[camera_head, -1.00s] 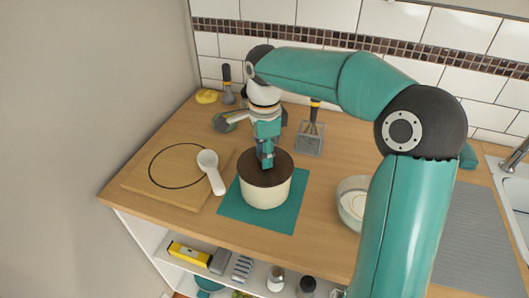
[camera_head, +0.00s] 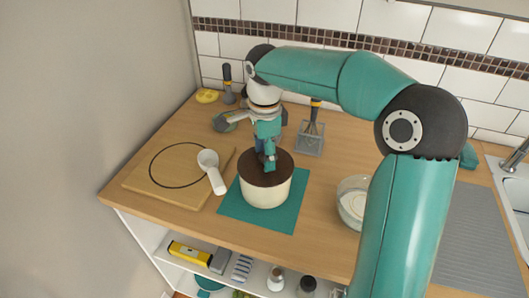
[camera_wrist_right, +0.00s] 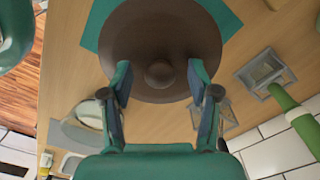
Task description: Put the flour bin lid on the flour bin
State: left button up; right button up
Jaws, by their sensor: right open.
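The flour bin (camera_head: 265,190) is a cream round pot standing on a teal mat (camera_head: 230,207) on the wooden counter. The dark brown flour bin lid (camera_head: 252,172) lies across the bin's top and looks level. In the right wrist view the lid (camera_wrist_right: 160,35) shows as a brown disc with a round knob (camera_wrist_right: 159,74). My right gripper (camera_head: 269,165) is just above the lid. In the wrist view its two fingers (camera_wrist_right: 159,85) stand apart on either side of the knob, with gaps between. My left gripper is not in view.
A cutting board (camera_head: 150,185) with a white scoop (camera_head: 212,172) lies to the left. A glass bowl (camera_head: 352,203) stands at the right. A grey holder (camera_head: 310,140) is behind, and a low shelf with yellow and white items is below the counter.

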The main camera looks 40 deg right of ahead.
jog(key=shift+r, duration=0.15)
jog(key=shift+r+p, duration=3.5)
jog(key=shift+r, duration=0.4)
